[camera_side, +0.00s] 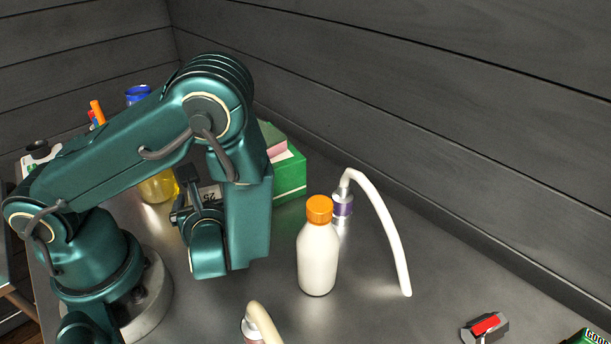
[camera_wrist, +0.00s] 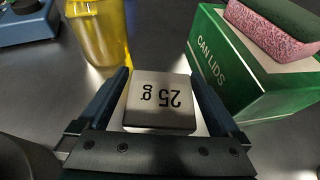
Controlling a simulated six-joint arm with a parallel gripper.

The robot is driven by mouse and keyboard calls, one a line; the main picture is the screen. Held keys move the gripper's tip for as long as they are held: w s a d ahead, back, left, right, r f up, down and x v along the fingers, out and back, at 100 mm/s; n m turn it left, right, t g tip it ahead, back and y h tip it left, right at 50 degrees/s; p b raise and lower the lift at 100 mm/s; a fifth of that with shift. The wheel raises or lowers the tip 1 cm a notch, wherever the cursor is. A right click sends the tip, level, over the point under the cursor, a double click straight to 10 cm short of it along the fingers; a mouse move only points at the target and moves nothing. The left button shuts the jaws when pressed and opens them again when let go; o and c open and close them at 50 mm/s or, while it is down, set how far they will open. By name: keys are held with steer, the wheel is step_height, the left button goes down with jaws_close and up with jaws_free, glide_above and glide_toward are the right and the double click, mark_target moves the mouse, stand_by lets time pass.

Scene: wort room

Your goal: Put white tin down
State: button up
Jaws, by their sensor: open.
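The white tin (camera_wrist: 160,103), a pale block marked "25 g", sits between the fingers of my gripper (camera_wrist: 158,82) in the wrist view. The fingers are open on either side of it, with narrow gaps showing. In the side view the tin's marked face (camera_side: 209,194) shows just past my gripper (camera_side: 188,208), partly covered by my arm. Its underside is hidden, so I cannot tell for sure whether it rests on the table.
A green "CAN LIDS" box (camera_wrist: 245,70) with a pink sponge (camera_wrist: 265,28) on top stands close at right. A yellow jar (camera_wrist: 100,30) stands at left. An orange-capped white bottle (camera_side: 318,255) stands nearer the side camera. Bare table (camera_side: 400,322) lies at front right.

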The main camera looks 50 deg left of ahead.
steer(key=v, duration=0.7)
steer(key=shift+s+d+r, duration=0.1)
steer(key=shift+d, duration=0.1)
